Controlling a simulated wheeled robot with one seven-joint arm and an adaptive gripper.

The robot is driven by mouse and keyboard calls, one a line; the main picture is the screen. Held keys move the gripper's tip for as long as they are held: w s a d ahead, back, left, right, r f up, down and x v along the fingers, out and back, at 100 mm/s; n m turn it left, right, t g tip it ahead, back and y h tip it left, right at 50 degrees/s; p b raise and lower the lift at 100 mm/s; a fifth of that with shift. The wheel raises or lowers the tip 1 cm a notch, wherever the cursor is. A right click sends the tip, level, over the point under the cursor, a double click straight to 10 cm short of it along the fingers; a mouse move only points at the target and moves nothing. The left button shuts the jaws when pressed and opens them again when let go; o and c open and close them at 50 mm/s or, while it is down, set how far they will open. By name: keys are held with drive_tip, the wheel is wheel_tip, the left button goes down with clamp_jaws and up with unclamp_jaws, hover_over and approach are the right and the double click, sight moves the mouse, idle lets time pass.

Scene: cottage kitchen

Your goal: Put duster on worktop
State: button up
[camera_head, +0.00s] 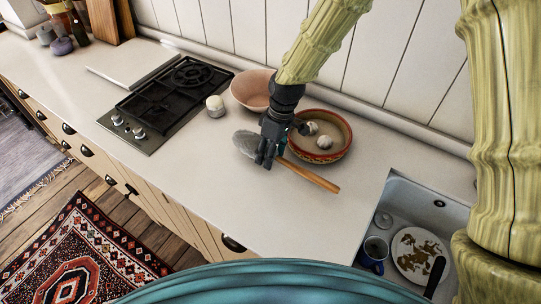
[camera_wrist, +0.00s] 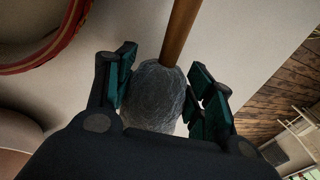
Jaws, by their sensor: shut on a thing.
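The duster has a grey fluffy head (camera_head: 244,141) and a wooden handle (camera_head: 312,176). My gripper (camera_head: 265,158) is at the duster's head, above the pale worktop (camera_head: 195,180). In the wrist view, the grey head (camera_wrist: 153,98) lies between the two fingers of my gripper (camera_wrist: 160,95), and the handle (camera_wrist: 180,32) points away from it. My gripper is shut on the duster. The duster is at or just above the worktop surface; I cannot tell whether it touches.
A patterned bowl (camera_head: 343,156) with garlic-like bulbs and a pinkish bowl (camera_head: 246,87) stand behind my gripper. A white jar (camera_head: 215,105) and a gas hob (camera_head: 170,100) are to the left. A sink (camera_head: 435,210) with dishes is at the right. The worktop in front is clear.

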wheel_tip(320, 180, down, 2)
drive_tip(key=shift+w+f+p, duration=0.1)
drive_tip(key=shift+f+p, duration=0.05)
drive_tip(key=shift+p, duration=0.3)
drive_tip(key=shift+f, duration=0.1)
drive_tip(key=o, duration=1)
drive_tip(key=shift+o, duration=0.2)
drive_tip(key=b+v, duration=0.4)
drive_tip(key=v, duration=0.8)
